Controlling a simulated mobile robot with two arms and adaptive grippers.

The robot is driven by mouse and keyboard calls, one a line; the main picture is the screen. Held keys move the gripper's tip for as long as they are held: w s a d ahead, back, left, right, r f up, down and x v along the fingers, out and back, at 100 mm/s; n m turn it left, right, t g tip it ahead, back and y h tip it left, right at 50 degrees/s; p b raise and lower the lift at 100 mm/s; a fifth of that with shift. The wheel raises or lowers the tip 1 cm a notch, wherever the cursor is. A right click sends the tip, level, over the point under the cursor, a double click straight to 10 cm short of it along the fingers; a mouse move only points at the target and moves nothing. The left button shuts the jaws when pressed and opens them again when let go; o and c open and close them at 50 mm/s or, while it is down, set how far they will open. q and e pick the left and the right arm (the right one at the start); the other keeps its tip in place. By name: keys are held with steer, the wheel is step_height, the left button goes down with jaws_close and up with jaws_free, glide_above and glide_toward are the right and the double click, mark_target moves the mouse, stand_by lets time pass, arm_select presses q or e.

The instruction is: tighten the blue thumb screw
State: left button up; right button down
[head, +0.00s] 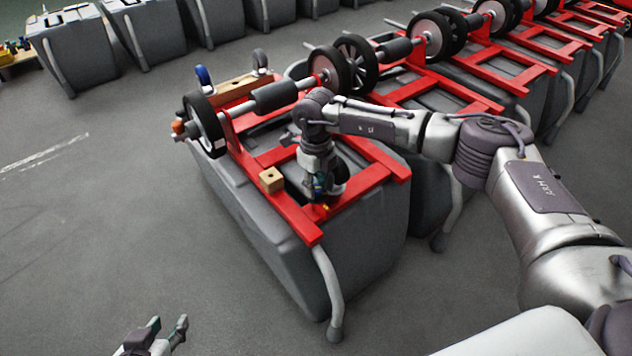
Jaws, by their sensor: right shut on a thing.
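My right gripper (322,198) points down at the near red crossbar of the frame (292,217) on the nearest grey tank (265,240). It is shut on a small part there, mostly hidden by the fingers. A bit of blue and a bit of orange-yellow show at the fingertips. I cannot tell whether the blue is the thumb screw or part of the gripper. A separate blue rounded piece (203,75) stands at the far left end of this tank's frame, by a wooden bar (232,90). My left gripper (168,325) is open and empty at the bottom left, away from the tank.
A small wooden block (271,179) sits on the red frame just left of my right gripper. An axle with a dark roller (275,96) and wheels (357,62) crosses the far end. More tanks stand behind and to the right. The floor (110,220) at left is clear.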

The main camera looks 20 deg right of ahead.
steer(key=shift+w+r, duration=0.15)
steer(key=shift+r, duration=0.05)
steer(key=c, duration=1.2)
jaws_free()
steer(key=o, duration=0.4)
step_height(320, 180, up, 6)
steer(key=shift+r, duration=0.25)
steer(key=shift+a+r, duration=0.1)
steer(key=shift+r, duration=0.7)
